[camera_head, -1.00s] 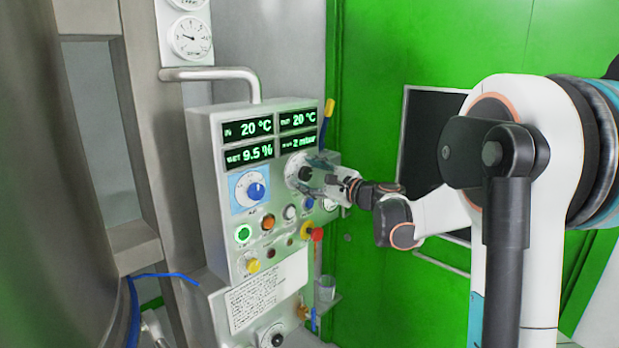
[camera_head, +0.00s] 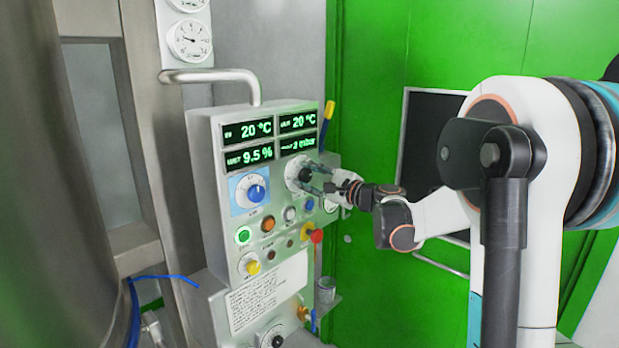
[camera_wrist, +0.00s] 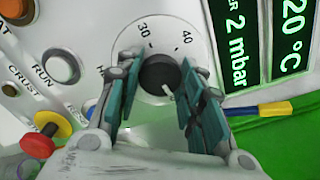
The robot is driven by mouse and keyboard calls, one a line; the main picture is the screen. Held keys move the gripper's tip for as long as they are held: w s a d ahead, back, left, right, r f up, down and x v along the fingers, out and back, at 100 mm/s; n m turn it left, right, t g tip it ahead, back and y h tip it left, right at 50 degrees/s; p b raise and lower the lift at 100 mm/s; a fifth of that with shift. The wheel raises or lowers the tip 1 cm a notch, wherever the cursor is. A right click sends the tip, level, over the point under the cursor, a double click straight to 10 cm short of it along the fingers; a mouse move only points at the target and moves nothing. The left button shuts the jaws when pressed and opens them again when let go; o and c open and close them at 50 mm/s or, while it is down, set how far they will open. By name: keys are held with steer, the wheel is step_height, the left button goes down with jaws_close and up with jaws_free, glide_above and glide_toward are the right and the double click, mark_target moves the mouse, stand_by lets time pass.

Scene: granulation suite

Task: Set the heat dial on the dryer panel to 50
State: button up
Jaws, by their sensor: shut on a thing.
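The heat dial is a black knob (camera_wrist: 158,74) on a round white scale plate (camera_wrist: 165,31). In the wrist view the numbers 30 and 40 show above the knob. A white mark on the knob points down and slightly right, away from those numbers; what it points to is hidden. My gripper (camera_wrist: 157,88) has its teal fingers on either side of the knob and is shut on it. In the head view the knob (camera_head: 305,175) is at the upper right of the dryer panel (camera_head: 212,150), with my gripper (camera_head: 318,184) reaching in from the right.
A blue dial (camera_head: 256,193) sits left of the black knob. Below are several buttons, including a lit green one (camera_head: 243,235) and a red knob (camera_head: 316,236). Green displays (camera_head: 299,121) show 20 °C, 9.5 % and 2 mbar. A metal pipe (camera_head: 215,76) arches above the panel.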

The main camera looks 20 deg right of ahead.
steer(key=n, duration=0.5)
steer(key=shift+p, duration=0.35)
steer(key=shift+n, duration=2.3)
steer(key=o, duration=1.1)
steer(key=shift+c, duration=0.2)
steer(key=v, duration=1.2)
